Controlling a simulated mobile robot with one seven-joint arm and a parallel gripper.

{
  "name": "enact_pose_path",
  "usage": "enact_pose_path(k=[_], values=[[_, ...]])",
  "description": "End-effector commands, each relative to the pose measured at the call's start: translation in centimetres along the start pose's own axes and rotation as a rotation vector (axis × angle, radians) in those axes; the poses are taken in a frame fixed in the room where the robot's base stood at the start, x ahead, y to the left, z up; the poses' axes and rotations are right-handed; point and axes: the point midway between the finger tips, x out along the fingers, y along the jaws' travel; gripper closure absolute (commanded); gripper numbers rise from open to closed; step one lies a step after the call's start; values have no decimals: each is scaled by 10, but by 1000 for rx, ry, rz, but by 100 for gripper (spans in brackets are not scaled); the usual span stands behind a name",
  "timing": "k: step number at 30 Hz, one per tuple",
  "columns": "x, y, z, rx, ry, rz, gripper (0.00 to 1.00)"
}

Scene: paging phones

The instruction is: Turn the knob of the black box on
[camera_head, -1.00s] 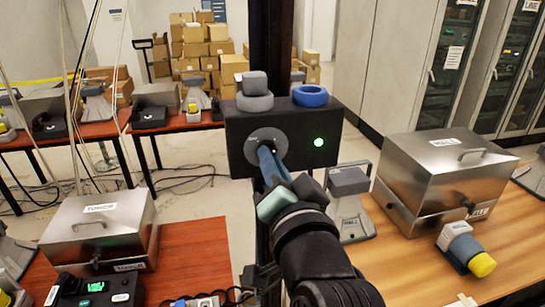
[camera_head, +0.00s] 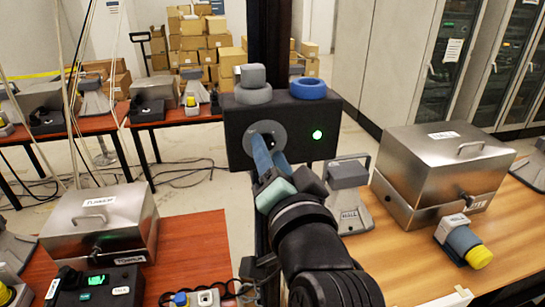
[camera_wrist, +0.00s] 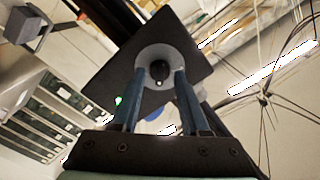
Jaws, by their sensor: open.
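The black box (camera_head: 296,115) is on a dark post in the middle of the head view; its green light (camera_head: 317,134) is lit. A grey disc (camera_head: 262,127) is on its front face. In the wrist view the black box (camera_wrist: 120,72) appears tilted, and the round black knob (camera_wrist: 160,70) sits in the middle of the disc. My gripper (camera_head: 270,146) is open in front of the disc. In the wrist view its two blue fingers straddle the knob with gaps on both sides. I cannot tell whether the fingertips touch the disc.
A grey ring with a grey block (camera_head: 253,84) and a blue ring (camera_head: 308,88) sit on top of the box. A steel case (camera_head: 440,155) and a grey handled device (camera_head: 350,192) stand on the right table. Another steel case (camera_head: 98,215) stands on the left.

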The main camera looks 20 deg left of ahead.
Motion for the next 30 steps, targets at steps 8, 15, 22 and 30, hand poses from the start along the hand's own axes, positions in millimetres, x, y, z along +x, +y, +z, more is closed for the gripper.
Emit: enact_pose_path(k=[8,15,22,30], values=[[-28,4,2,-3,5,1,55],[-83,1,0,0,1,3,55],[-103,-4,-4,5,-3,5,55],[-120,-3,-3,2,-6,1,55]])
